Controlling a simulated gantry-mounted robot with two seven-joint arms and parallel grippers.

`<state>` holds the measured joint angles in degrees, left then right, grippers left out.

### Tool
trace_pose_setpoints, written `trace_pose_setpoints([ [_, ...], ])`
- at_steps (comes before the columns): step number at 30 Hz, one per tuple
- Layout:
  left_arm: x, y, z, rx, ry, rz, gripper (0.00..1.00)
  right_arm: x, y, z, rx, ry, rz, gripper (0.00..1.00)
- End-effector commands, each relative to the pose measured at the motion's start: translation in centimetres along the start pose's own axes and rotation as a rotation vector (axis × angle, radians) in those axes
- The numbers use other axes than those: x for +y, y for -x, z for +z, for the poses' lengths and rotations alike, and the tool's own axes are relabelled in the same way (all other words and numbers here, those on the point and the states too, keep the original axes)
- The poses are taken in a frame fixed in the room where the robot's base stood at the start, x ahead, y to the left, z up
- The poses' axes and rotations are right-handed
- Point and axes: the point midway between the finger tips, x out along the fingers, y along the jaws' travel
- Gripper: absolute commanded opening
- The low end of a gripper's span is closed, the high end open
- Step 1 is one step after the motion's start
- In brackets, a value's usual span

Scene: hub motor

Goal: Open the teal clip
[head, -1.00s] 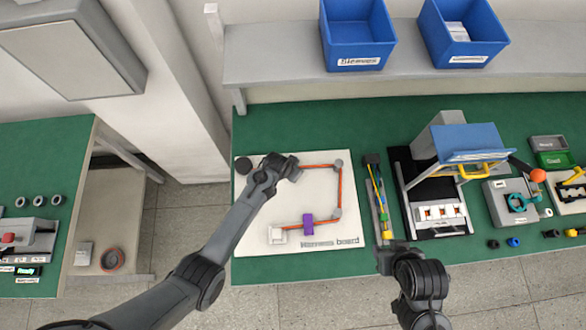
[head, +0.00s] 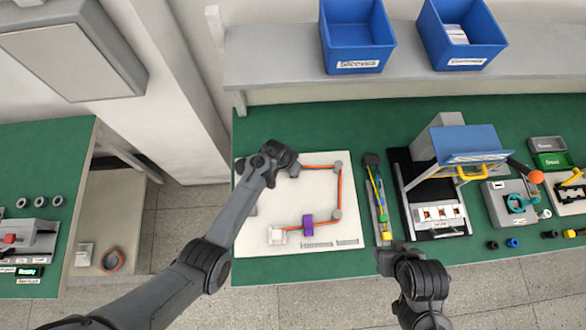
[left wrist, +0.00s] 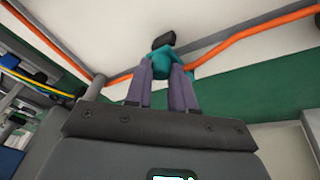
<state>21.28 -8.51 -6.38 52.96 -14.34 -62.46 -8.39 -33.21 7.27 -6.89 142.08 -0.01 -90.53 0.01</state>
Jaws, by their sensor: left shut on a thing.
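The teal clip (left wrist: 161,63), with a black part on top, sits between the two purple-grey fingers of my left gripper (left wrist: 163,78) in the left wrist view. The fingers are shut on it. The orange cable (left wrist: 245,33) runs past the clip on both sides. In the head view my left gripper (head: 286,161) is over the upper left of the white harness board (head: 275,205); the clip is hidden there. My right gripper (head: 385,262) is at the table's front edge, right of the board; its fingers are too unclear to tell their state.
A narrow tray of coloured parts (head: 376,200) lies right of the board. A fixture with a blue top (head: 470,144) stands beyond it. Blue bins (head: 357,35) stand on the shelf.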

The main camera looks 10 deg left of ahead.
Motion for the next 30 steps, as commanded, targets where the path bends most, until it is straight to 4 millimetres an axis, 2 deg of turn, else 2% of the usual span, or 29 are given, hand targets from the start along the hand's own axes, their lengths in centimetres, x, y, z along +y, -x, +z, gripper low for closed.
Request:
trace_pose_setpoints([
  [5,-0.4,0.4,-0.9,-0.094,0.036,0.090,0.00,0.0,-0.7,0.2,0.001,0.000,0.000,0.43],
  [18,-1.4,1.0,-2.1,-0.280,0.105,0.261,0.00,-0.4,-4.8,1.5,0.001,-0.008,-0.006,0.43],
  [30,-1.6,1.5,-2.4,-0.321,0.122,0.296,0.00,-0.5,-5.6,1.7,0.001,-0.009,-0.008,0.43],
])
